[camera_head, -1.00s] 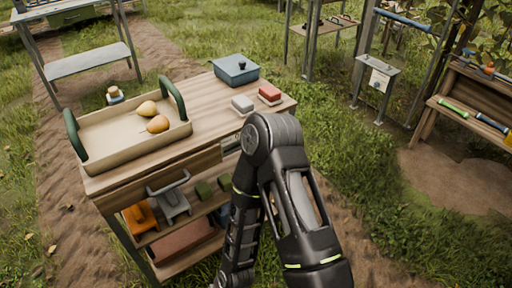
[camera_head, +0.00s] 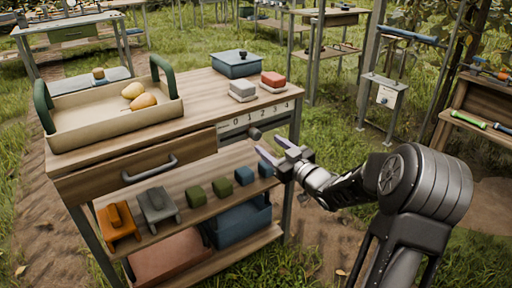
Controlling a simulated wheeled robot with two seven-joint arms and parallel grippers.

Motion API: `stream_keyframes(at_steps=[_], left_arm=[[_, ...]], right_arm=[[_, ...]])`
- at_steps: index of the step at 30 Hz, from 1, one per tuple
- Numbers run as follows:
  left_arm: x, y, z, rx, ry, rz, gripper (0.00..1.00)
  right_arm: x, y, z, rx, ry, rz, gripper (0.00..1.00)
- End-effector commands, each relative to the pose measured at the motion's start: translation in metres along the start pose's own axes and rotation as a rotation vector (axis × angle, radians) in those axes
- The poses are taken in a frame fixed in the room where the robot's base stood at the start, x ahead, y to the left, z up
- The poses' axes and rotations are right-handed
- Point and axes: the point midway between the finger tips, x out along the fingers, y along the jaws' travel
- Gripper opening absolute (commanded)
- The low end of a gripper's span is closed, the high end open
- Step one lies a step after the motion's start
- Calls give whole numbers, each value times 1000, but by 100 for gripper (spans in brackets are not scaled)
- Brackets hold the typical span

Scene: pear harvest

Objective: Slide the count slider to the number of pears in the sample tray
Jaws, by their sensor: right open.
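The sample tray (camera_head: 120,128) is beige with green handles and stands on the left of the wooden bench top. Two yellow pears lie in it, a rear pear (camera_head: 132,90) and a front pear (camera_head: 144,102). My right gripper (camera_head: 273,150) is open and empty, pointing left, just below and right of the knob. My left gripper is out of view.
A drawer with a grey handle (camera_head: 150,169) is left of the slider. The shelf below holds orange, grey, green and blue blocks; a blue bin (camera_head: 238,222) is lower. A blue lidded box (camera_head: 236,66) and two stacked-looking blocks stand on the bench top.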

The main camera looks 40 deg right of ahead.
Motion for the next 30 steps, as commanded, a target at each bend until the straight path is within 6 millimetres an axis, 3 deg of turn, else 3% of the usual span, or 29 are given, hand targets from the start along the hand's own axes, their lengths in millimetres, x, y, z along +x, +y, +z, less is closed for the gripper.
stream_keyframes(at_steps=[11,24,30], left_arm=[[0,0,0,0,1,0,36],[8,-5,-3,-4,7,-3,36],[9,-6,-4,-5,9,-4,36]], right_arm=[[7,-1,0,3,-1,-2,54],[67,-2,2,5,-1,-2,54],[79,-1,1,5,-3,0,54]])
